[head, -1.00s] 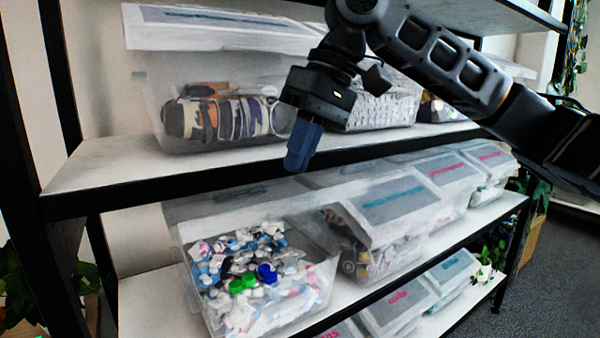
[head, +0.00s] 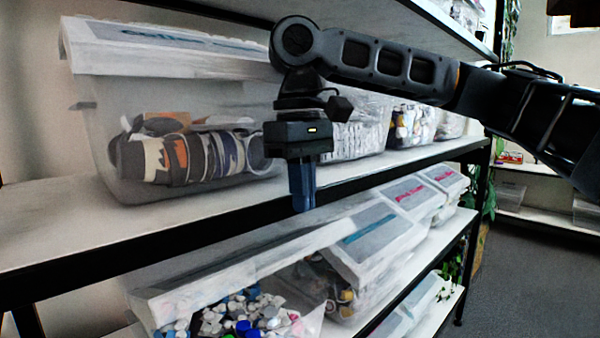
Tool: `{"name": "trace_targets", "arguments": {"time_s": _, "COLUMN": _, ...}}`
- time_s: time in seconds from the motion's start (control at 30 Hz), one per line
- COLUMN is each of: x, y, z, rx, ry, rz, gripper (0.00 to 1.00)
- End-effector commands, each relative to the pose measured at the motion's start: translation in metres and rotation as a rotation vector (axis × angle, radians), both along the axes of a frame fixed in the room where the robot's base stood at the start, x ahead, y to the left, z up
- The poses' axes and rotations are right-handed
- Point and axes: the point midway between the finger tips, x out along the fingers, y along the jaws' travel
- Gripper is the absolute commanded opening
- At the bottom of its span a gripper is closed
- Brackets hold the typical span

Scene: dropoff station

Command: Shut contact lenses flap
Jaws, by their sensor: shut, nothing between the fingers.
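The bin of small blue, white and green pieces (head: 240,315) stands at the near end of the lower shelf, cut off by the picture's bottom edge. I take it as the contact lenses bin, though no label on it is readable. Its pale translucent flap (head: 235,265) extends over the top of the bin, with its front edge above the contents. I cannot tell whether it is fully seated. My gripper (head: 303,208) is shut and empty, pointing down just in front of the upper shelf edge. Its tips appear over the flap's far right part; contact is unclear.
The upper shelf (head: 60,235) has a black front edge close behind my gripper. A lidded bin of cups and rolls (head: 100,150) stands on it. Bins with closed labelled flaps (head: 375,235) stand to the right on the lower shelf. Floor (head: 510,270) is clear at right.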

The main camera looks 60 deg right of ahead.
Motion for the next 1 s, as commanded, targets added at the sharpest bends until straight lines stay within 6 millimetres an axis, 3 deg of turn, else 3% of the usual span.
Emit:
{"name": "trace_targets", "arguments": {"time_s": 0.1, "x": -0.002, "y": 0.0, "z": -0.02, "rx": 0.0, "ry": 0.002, "rz": 0.001, "gripper": 0.0}}
{"name": "trace_targets", "arguments": {"time_s": 0.3, "x": -0.003, "y": 0.001, "z": -0.041, "rx": -0.001, "ry": 0.0, "rz": 0.001, "gripper": 0.0}}
{"name": "trace_targets", "arguments": {"time_s": 1.0, "x": -0.008, "y": 0.003, "z": -0.057, "rx": -0.009, "ry": -0.036, "rz": 0.003, "gripper": 0.0}}
